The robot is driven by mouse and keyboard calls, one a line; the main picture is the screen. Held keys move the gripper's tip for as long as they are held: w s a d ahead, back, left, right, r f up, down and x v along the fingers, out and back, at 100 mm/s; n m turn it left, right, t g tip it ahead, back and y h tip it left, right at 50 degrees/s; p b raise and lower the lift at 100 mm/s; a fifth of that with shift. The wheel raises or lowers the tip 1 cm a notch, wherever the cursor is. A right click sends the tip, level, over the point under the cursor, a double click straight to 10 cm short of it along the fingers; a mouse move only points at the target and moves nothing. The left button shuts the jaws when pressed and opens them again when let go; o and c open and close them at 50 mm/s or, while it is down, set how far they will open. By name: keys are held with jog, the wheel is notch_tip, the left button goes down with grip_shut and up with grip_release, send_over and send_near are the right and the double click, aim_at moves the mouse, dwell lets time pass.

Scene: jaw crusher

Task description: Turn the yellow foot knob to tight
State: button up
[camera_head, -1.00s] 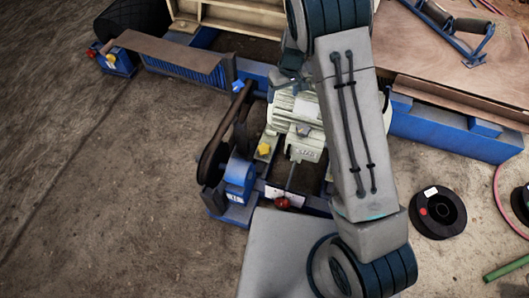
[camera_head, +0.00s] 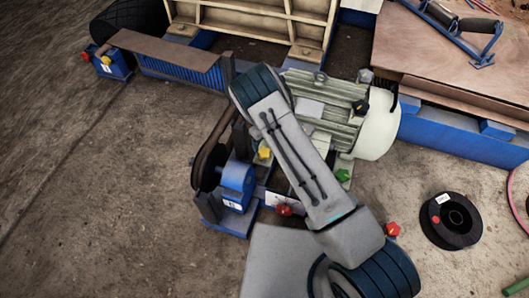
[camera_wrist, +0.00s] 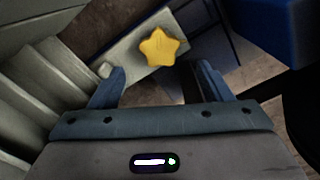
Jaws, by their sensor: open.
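The yellow star-shaped foot knob (camera_wrist: 159,46) shows in the wrist view, just beyond and between my fingertips, on a pale foot plate. In the head view the yellow knob (camera_head: 264,152) is at the left foot of the pale green motor (camera_head: 325,105), beside my arm. My gripper (camera_wrist: 160,78) is open, one blue finger on each side, with nothing between them. The knob appears apart from both fingers. In the head view my gripper is hidden behind my arm.
A green knob (camera_head: 343,175), red knobs (camera_head: 283,210) and a black knob (camera_head: 361,107) sit around the motor. A belt drive with a blue housing (camera_head: 236,182) stands left of my arm. In the wrist view, motor ribs (camera_wrist: 32,95) lie close at left and a dark blue part (camera_wrist: 272,28) at upper right.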

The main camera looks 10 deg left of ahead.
aim_at(264, 154)
notch_tip(264, 154, down, 7)
jog(key=shift+f+b, duration=0.2)
jog(key=shift+b, duration=0.8)
jog(key=c, duration=1)
